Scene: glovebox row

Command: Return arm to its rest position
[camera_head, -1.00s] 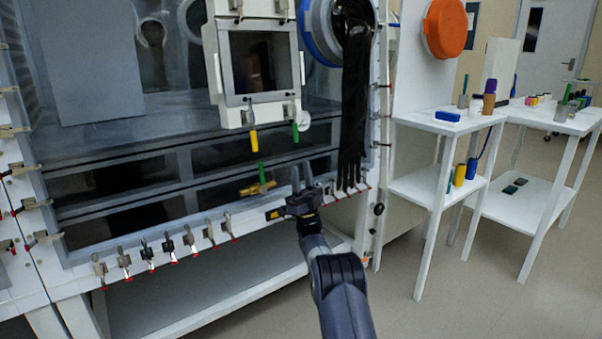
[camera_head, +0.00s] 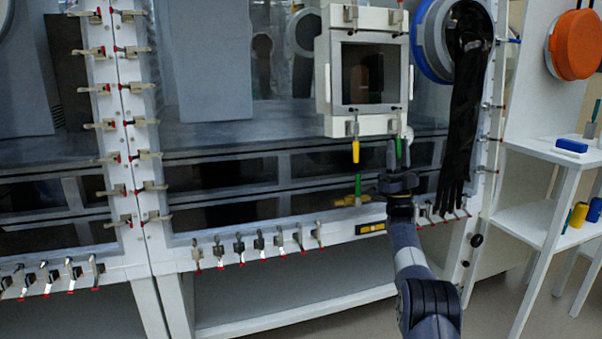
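My gripper (camera_head: 398,155) points up and away from me at the end of my dark grey arm, right of the middle in the head view. Its two fingers stand apart with a gap between them, and I see nothing held there. It shows in front of the glovebox front, just below the small framed door (camera_head: 322,75). A green handle (camera_head: 406,152) hanging below the door shows right by the fingers; I cannot tell whether they touch. A yellow handle (camera_head: 355,151) hangs to the left.
A black glove (camera_head: 463,120) hangs from a blue-rimmed port (camera_head: 430,42) right of my gripper. Several toggle clamps (camera_head: 239,247) line the glovebox's lower edge. A white shelf stand (camera_head: 545,225) with a blue block (camera_head: 571,146) stands at the right. Floor shows at lower right.

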